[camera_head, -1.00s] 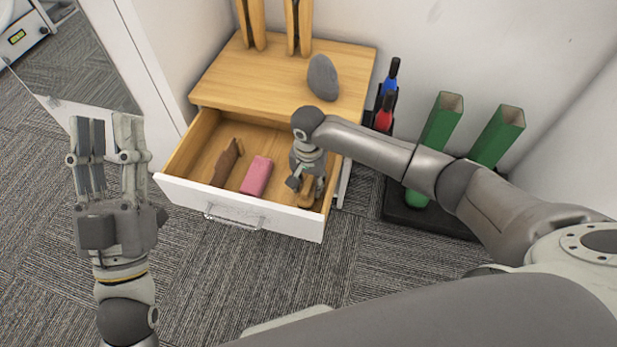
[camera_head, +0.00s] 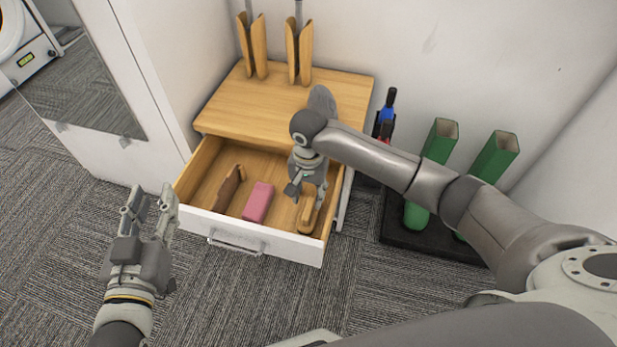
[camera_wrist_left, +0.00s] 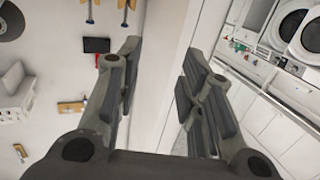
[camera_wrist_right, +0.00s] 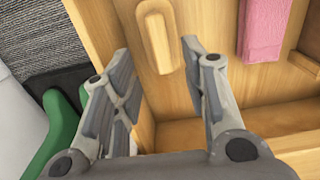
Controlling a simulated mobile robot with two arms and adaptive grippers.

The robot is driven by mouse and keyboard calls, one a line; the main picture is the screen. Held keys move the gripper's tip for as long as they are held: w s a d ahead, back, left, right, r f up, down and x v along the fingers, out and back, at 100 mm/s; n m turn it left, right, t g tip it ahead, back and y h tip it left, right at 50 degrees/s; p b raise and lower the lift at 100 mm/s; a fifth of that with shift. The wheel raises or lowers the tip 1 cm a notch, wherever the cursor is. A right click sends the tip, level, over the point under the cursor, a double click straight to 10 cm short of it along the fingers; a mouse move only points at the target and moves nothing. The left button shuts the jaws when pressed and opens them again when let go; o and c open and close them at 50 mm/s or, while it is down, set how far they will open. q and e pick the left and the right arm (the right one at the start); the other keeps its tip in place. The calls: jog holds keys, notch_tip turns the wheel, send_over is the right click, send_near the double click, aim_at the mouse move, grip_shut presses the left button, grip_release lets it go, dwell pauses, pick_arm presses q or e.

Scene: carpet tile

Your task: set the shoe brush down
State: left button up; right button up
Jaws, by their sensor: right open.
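The shoe brush, a light wooden oval block (camera_head: 307,220), lies on the floor of the open drawer (camera_head: 240,236), at its right side near the front. My right gripper (camera_head: 306,190) is in the drawer area just behind and above the brush, open. In the right wrist view the brush (camera_wrist_right: 158,38) lies beyond and between the open fingertips (camera_wrist_right: 155,52), with no visible contact. My left gripper (camera_head: 152,202) is in the air left of the drawer. Its fingers stand apart and empty in the left wrist view (camera_wrist_left: 160,62).

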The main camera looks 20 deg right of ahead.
aim_at(308, 208)
notch_tip(308, 208, up, 4)
jog(key=p, duration=0.1)
jog(key=s+a+n+t+y, duration=0.1)
jog(key=s+a+n, duration=0.1)
jog(key=a, duration=0.1)
jog(key=s+a+n+t+y, duration=0.2)
jog(key=a, duration=0.2)
jog(key=s+a+n+t+y, duration=0.2)
jog(key=a, duration=0.2)
jog(key=shift+a+r, duration=0.1)
jog(key=shift+r, duration=0.2)
pick_arm(q)
jog(key=s+a+f+g+y, duration=0.1)
jog(key=s+a+f+g, duration=0.1)
jog(key=f, duration=0.5)
jog(key=s+g, duration=0.1)
jog(key=g, duration=0.1)
jog(key=shift+f+g, duration=0.3)
jog(key=shift+g, duration=0.1)
pick_arm(e)
jog(key=s+d+r+n+t+h, duration=0.2)
jog(key=d+r+t, duration=0.5)
jog(key=d, duration=0.4)
jog(key=s+r+n, duration=0.1)
jog(key=s, duration=0.1)
jog(key=shift+s+d+r+h, duration=0.3)
jog(key=shift+s+r, duration=0.1)
pick_arm(q)
jog(key=shift+s, duration=0.1)
